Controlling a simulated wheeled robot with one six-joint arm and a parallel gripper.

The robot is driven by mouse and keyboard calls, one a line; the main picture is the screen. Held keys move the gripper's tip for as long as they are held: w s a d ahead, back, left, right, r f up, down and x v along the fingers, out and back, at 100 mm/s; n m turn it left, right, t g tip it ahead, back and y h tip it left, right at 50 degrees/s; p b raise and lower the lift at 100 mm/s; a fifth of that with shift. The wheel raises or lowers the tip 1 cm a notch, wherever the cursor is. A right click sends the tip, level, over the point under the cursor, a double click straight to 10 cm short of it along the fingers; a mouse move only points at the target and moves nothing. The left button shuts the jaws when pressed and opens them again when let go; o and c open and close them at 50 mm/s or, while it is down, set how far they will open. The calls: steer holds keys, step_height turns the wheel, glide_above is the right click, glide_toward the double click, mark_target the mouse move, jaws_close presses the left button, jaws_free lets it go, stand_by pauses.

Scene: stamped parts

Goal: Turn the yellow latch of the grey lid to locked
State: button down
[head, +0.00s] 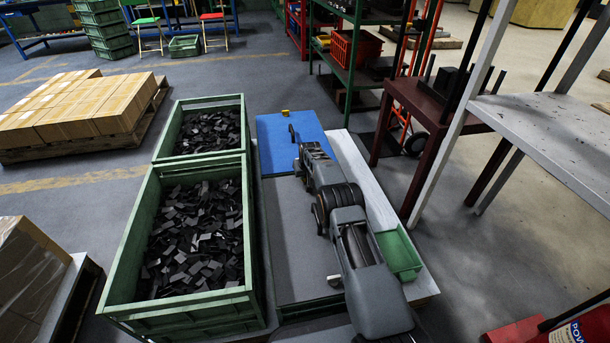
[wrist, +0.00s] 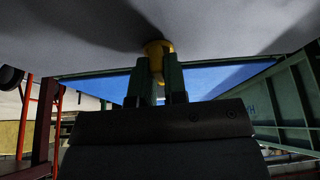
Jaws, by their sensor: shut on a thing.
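The yellow latch (wrist: 157,48) shows in the wrist view against a broad grey surface, the grey lid (wrist: 230,25). My gripper (wrist: 158,68) is shut on the latch, with one dark finger on each side of it. The fingers hide part of the latch, and its exact angle cannot be told. In the head view my arm reaches over the worktable to the blue mat (head: 275,145). A small yellow piece (head: 285,112) shows at the mat's far edge; I cannot tell whether it is the latch. The lid is not clear in that view.
Green crates of dark stamped parts (head: 153,225) stand close along the table's left side. A green tray (head: 405,262) lies at the table's right. A dark red stand (head: 410,105) and a grey shelf (head: 560,125) are on the right. Boxes on a pallet (head: 85,105) stand left.

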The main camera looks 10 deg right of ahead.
steer(key=shift+m, duration=0.3)
steer(key=c, duration=1.2)
jaws_free()
steer(key=shift+o, duration=0.2)
steer(key=p+v, duration=0.6)
steer(key=v, duration=0.7)
steer(key=shift+s+r, duration=0.15)
steer(key=shift+r, duration=0.2)
steer(key=shift+a+r+p, duration=0.1)
steer(key=shift+a+p, duration=0.05)
steer(key=shift+p, duration=0.15)
